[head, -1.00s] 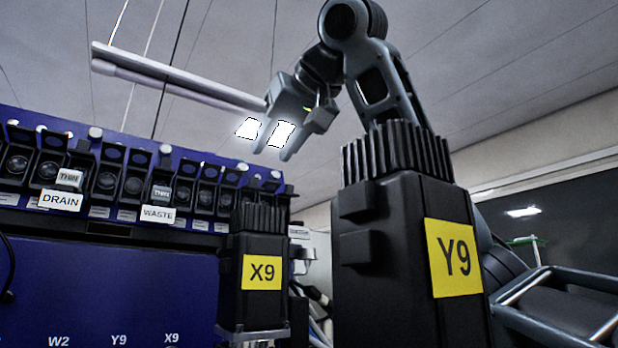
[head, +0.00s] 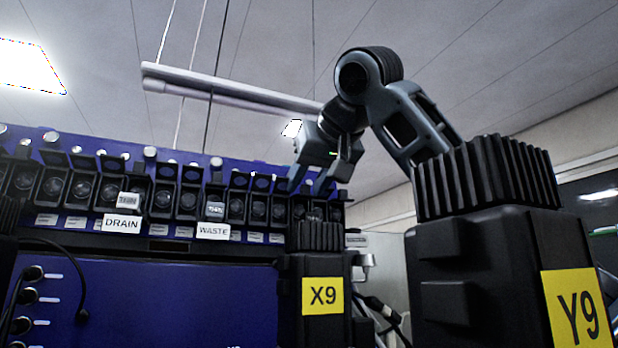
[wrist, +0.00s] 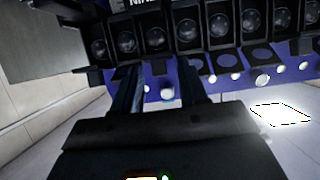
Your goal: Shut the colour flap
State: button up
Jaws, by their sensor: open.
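A row of black housings with round dark lenses and raised flaps (head: 238,183) runs along the top of the blue panel (head: 170,290). They also show upside down in the wrist view (wrist: 188,33). No label reading colour is legible, so I cannot tell which flap is the colour one. My gripper (head: 307,187) is open and empty at the right end of the row, fingers pointing down. In the wrist view its two fingers (wrist: 165,75) reach toward the housings, with a gap between them. I cannot tell whether they touch a flap.
A black X9 block (head: 318,265) stands below the row's right end. A larger ribbed Y9 block (head: 480,270) stands close at right. DRAIN (head: 122,224) and WASTE (head: 213,231) labels hang on the row. A rail (head: 230,88) hangs above. Cables loop at lower left.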

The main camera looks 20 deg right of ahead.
jog(key=c, duration=0.7)
jog(key=f+t+b, duration=0.1)
jog(key=b, duration=0.2)
jog(key=shift+s+a, duration=0.1)
jog(key=shift+s, duration=0.05)
jog(key=shift+c, duration=0.2)
jog(key=t+b, duration=0.1)
jog(key=b, duration=0.1)
jog(key=shift+s+t+b, duration=0.1)
jog(key=shift+t+b, duration=0.25)
jog(key=shift+t, duration=0.05)
jog(key=o, duration=0.7)
jog(key=shift+o, duration=0.2)
jog(key=s+r+b, duration=0.1)
jog(key=s+b, duration=0.1)
jog(key=s, duration=0.5)
jog(key=shift+s, duration=0.4)
